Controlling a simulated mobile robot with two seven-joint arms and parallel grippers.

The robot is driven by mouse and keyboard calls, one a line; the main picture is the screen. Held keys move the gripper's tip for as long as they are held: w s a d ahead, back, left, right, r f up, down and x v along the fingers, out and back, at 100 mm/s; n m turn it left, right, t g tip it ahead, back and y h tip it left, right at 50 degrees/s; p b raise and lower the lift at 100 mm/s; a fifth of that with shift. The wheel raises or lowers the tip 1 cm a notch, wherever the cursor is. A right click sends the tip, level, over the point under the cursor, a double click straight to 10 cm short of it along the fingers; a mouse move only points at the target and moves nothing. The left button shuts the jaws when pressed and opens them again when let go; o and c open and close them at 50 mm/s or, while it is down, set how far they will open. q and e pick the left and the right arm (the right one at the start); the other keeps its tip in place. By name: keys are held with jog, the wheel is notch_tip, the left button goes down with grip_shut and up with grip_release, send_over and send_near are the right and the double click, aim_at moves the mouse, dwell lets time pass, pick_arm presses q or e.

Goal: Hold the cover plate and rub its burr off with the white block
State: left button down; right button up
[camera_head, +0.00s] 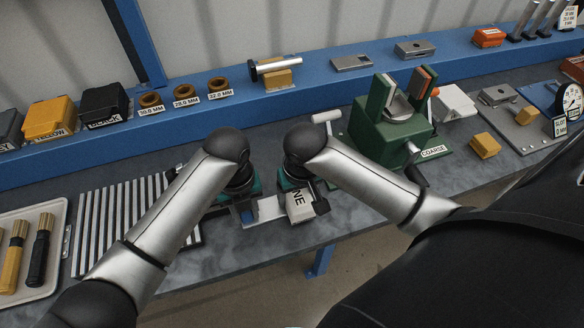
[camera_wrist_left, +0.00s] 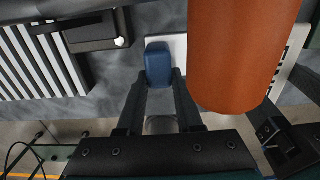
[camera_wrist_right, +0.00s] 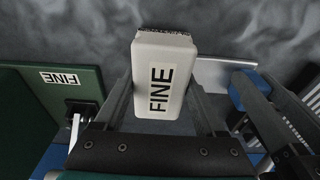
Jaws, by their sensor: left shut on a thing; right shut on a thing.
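My left gripper (camera_head: 245,208) is shut on a blue grip piece (camera_wrist_left: 158,62) at one end of the pale metal cover plate (camera_head: 269,208). The plate also shows in the right wrist view (camera_wrist_right: 213,74). My right gripper (camera_head: 299,188) is shut on the white block (camera_wrist_right: 160,75), which is labelled FINE. In the head view the block (camera_head: 299,207) sits right beside the plate's right end. I cannot tell whether they touch. The burr cannot be made out.
A large orange cylinder (camera_wrist_left: 240,50) fills part of the left wrist view. A ribbed rack (camera_head: 100,225) and a brush tray (camera_head: 35,255) stand to the left. A green COARSE-labelled fixture (camera_head: 385,130) stands behind to the right. The bench's front edge is close.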

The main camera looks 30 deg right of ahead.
jog(key=shift+r, duration=0.2)
jog(key=shift+f, duration=0.2)
jog(key=shift+w+a+r, duration=0.1)
jog(key=shift+w+a, duration=0.1)
jog(key=shift+a, duration=0.7)
jog(key=shift+w+a+r, duration=0.1)
jog(key=shift+w+a, duration=0.1)
jog(key=shift+a, duration=0.65)
jog(key=shift+w+d+r, duration=0.1)
jog(key=shift+d+r, duration=0.05)
jog(key=shift+d, duration=1.5)
jog(key=shift+r, duration=1.55)
pick_arm(q)
jog(key=c, duration=0.5)
grip_release()
jog(key=shift+r, duration=0.1)
